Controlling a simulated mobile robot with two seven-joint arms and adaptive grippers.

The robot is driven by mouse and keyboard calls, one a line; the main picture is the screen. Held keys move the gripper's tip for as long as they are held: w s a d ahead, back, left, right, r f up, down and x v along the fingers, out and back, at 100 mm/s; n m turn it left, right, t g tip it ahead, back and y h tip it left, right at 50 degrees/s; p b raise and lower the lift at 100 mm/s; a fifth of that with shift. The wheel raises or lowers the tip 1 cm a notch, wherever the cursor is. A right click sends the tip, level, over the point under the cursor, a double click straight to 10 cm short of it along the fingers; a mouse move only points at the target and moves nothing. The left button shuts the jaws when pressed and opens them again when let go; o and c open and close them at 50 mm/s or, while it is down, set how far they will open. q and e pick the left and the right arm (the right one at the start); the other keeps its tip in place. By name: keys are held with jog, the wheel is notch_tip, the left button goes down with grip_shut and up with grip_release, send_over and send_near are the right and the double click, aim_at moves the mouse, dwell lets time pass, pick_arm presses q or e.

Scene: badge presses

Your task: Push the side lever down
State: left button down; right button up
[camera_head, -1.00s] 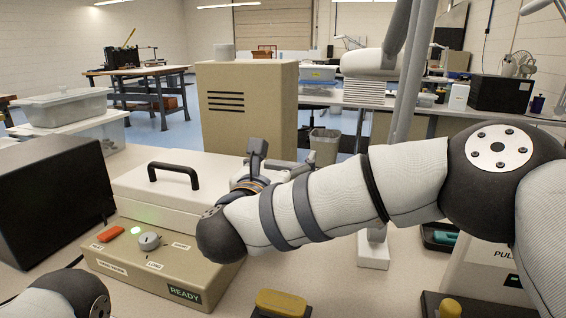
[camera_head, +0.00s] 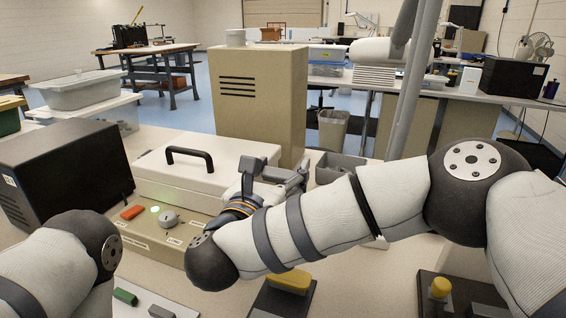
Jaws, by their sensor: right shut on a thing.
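The press is a cream box with a black top handle (camera_head: 190,158). A beige control panel (camera_head: 150,240) with a glowing green light, a grey knob and a red button is at its front. My right gripper (camera_head: 272,172) is at the right side of the box, its dark fingers pointing away from me. It is shut on the side lever, which the gripper and wrist mostly hide. How far down the lever stands cannot be told. Of my left arm only a joint and link show at lower left; its gripper is out of view.
A black box (camera_head: 65,170) stands left of the press and a tall beige cabinet (camera_head: 262,95) behind it. A grey bin (camera_head: 338,166) is behind the gripper. Yellow-topped blocks (camera_head: 292,281) (camera_head: 440,288) stand at the front right. A grey post (camera_head: 412,80) rises behind my right arm.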

jog(key=o, duration=1.7)
jog(key=shift+f, duration=0.35)
jog(key=shift+r, duration=0.1)
jog(key=v, duration=0.7)
jog(key=shift+s, duration=0.25)
jog(key=shift+r, duration=0.1)
